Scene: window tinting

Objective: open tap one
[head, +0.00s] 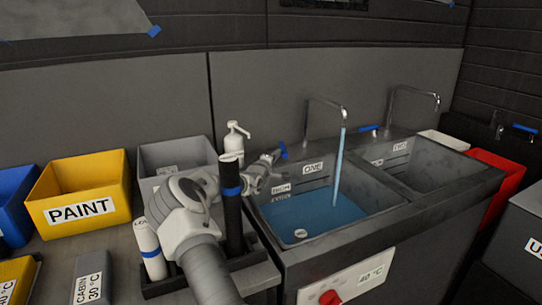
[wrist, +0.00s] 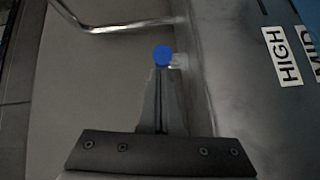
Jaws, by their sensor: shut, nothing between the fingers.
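Tap one's metal spout (head: 325,103) rises behind the left basin, labelled ONE (head: 313,167). A blue stream of water (head: 339,160) runs from it into the basin, where blue water (head: 310,216) lies. Tap one's blue lever (head: 284,150) is at the basin's back left corner. My gripper (head: 275,156) is right at this lever. In the wrist view, the lever's round blue end (wrist: 162,55) shows just beyond the tips of my gripper (wrist: 161,72), whose fingers are shut with nothing between them. I cannot tell whether the tips touch the lever.
A second basin (head: 425,165) with its own spout (head: 415,92) and blue lever (head: 369,128) is to the right. A white pump bottle (head: 236,138), a black roll (head: 233,205) and a yellow PAINT bin (head: 80,190) stand left. A red knob (head: 331,297) is on the front panel.

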